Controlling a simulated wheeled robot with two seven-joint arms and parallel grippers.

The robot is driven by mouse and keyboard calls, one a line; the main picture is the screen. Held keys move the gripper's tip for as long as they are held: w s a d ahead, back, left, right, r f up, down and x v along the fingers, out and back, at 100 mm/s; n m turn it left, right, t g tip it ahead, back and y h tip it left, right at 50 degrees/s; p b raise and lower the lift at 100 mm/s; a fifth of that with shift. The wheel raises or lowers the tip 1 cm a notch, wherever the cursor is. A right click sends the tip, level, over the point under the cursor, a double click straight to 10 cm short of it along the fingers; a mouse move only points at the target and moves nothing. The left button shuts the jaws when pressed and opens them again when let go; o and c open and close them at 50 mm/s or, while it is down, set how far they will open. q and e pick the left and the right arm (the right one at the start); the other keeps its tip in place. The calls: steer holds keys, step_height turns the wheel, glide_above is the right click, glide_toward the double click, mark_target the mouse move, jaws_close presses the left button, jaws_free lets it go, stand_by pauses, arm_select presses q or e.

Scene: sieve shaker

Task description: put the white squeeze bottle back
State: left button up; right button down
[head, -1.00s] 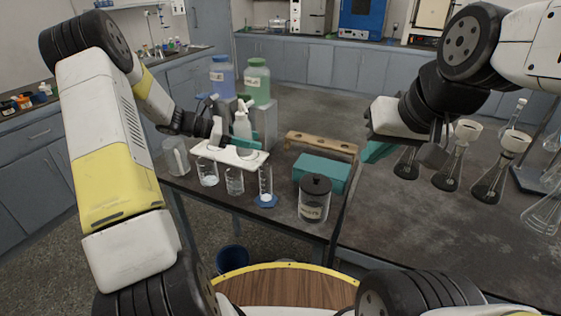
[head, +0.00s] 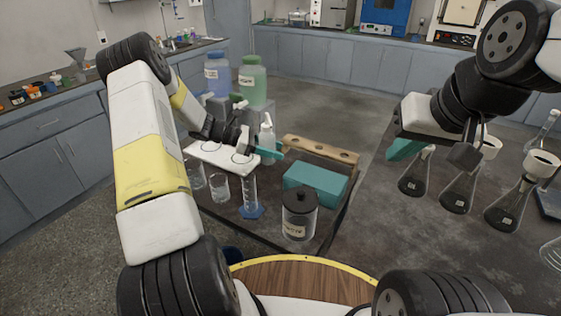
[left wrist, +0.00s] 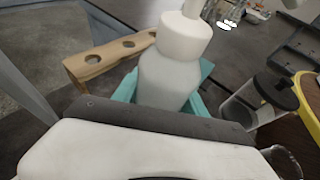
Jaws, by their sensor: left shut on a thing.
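The white squeeze bottle (head: 266,140) is upright at the right end of the white rack (head: 212,154), left of the wooden rack with holes. My left gripper (head: 270,154) is shut on it. In the left wrist view the bottle (left wrist: 170,75) sits between the teal fingers, its nozzle pointing away. Its base is hidden, so I cannot tell whether it touches the bench. My right gripper (head: 405,149) hangs over the right bench, near the flasks and away from the bottle. Its finger gap is not clear.
A teal box (head: 315,183), a lidded jar (head: 299,215) and a graduated cylinder (head: 250,195) stand in front. The wooden rack (head: 320,149) is behind the box. Large blue (head: 217,76) and green (head: 252,82) bottles are behind. Several flasks (head: 457,190) stand at right.

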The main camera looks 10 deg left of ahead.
arm_select(q)
step_height(320, 180, down, 8)
steer(key=shift+f, duration=0.1)
stand_by(0.4)
steer(key=shift+f, duration=0.1)
steer(key=o, duration=0.4)
steer(key=shift+c, duration=0.2)
steer(key=shift+o, duration=0.3)
